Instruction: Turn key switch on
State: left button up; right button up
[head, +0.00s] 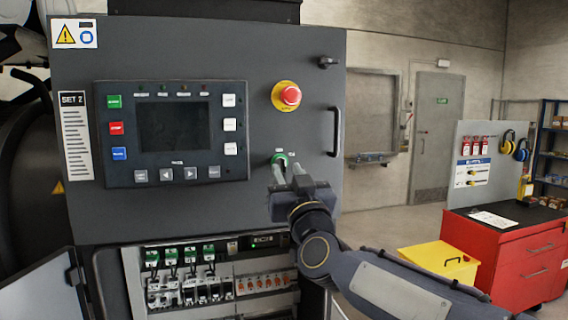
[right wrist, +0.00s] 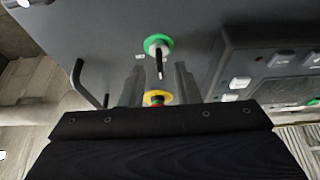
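The key switch (head: 279,157) is a green-ringed round switch on the dark panel, below the red emergency stop button (head: 290,95). In the right wrist view the key switch (right wrist: 158,43) shows a black key (right wrist: 160,65) standing out from its green ring. My right gripper (head: 287,167) is in front of the switch and partly covers it in the head view. Its two fingers are apart, one on each side of the key as seen from the wrist, with no visible grip on it. Whether the fingertips reach past the key is unclear. My left gripper is not in view.
A control unit with a dark screen (head: 175,126) and several buttons is left of the switch. A black door handle (head: 334,131) stands out on the right. Below is an open compartment with breakers (head: 185,290). A red tool cabinet (head: 510,262) and yellow box (head: 437,260) stand farther right.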

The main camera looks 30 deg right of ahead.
aim_at(283, 165)
jog(key=shift+x, duration=1.05)
jog(key=shift+c, duration=0.3)
